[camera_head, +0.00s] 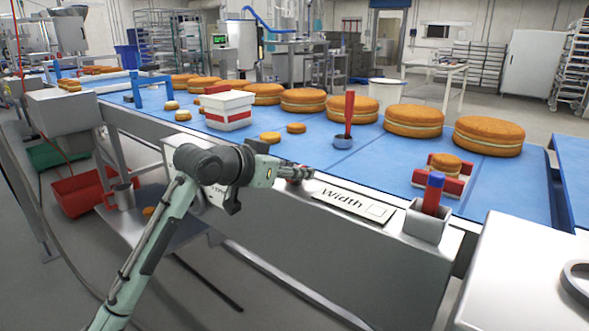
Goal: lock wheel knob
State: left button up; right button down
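My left gripper (304,173) is at the front rail of the conveyor, at the left end of the "Width" label (350,204). Its fingers are small and dark here, and I cannot tell whether they are open or shut. A small roundish grey part (294,181) shows right under the fingers; it may be the wheel knob, but the gripper hides most of it. I cannot tell whether the gripper touches it. My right gripper is not in view.
The blue conveyor (225,150) carries several large filled rounds (413,121), small rounds, a white box with a red band (228,110) and a red-handled tool (349,115). A metal holder (425,223) with a blue-topped red handle stands right of the label. A red crate (85,190) is lower left.

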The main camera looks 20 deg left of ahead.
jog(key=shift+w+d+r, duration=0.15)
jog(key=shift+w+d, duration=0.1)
pick_arm(q)
grip_shut()
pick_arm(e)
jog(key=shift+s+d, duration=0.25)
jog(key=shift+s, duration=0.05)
